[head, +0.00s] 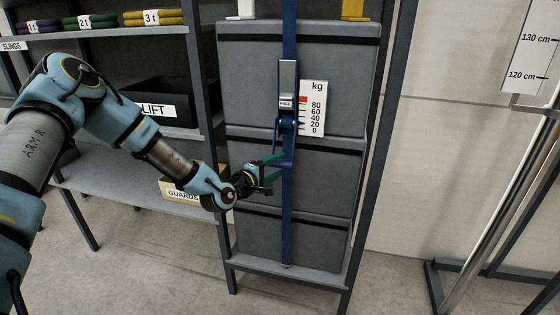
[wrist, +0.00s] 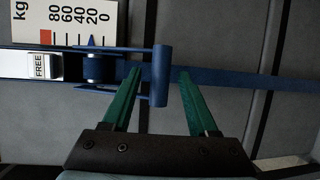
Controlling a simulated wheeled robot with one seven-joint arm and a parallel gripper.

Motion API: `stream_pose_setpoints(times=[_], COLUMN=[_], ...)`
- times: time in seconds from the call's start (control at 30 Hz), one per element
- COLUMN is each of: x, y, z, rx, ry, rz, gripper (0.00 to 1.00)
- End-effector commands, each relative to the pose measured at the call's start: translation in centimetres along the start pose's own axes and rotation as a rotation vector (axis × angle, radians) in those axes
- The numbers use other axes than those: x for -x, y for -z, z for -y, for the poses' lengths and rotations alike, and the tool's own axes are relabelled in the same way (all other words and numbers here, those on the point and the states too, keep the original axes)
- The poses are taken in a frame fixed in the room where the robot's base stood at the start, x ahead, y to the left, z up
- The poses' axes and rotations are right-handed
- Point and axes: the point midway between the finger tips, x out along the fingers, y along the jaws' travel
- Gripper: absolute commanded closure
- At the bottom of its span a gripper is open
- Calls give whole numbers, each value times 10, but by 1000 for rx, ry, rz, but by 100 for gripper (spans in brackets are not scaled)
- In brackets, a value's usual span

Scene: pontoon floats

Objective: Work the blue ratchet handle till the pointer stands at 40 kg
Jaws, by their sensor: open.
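The blue ratchet handle (head: 283,163) hangs down on the blue strap in front of the grey boxes. In the wrist view its crossbar (wrist: 161,76) lies between my two green fingertips, with a gap on each side. My gripper (head: 272,169) is open at the handle's lower end; the wrist view shows its fingers (wrist: 158,74) apart. The white kg scale (head: 312,108) is beside the ratchet, marked 0 to 80. In the wrist view the blue pointer (wrist: 92,41) appears at about the 20 mark.
The blue strap (head: 288,225) runs down the stacked grey boxes (head: 325,185) on a rack. A FREE tab (wrist: 41,66) sits on the ratchet's silver part. Shelves at left hold a LIFT bin (head: 155,103) and a GUARDS box (head: 178,193).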

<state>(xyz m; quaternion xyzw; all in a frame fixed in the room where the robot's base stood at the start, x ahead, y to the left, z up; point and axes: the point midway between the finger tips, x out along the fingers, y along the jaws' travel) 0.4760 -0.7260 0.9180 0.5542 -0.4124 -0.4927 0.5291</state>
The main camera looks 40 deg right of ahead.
Motion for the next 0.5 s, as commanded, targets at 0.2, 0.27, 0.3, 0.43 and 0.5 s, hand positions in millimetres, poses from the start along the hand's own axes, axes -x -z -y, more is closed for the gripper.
stream_pose_setpoints(times=[0.2,0.27,0.3,0.43,0.5], x=[-15,-16,-16,-16,-16], y=[0,0,0,0,0], z=[0,0,1,1,0], rx=[0,0,0,0,0], ry=[1,1,1,1,1], rz=[0,0,0,0,0], gripper=[41,41,41,41,44])
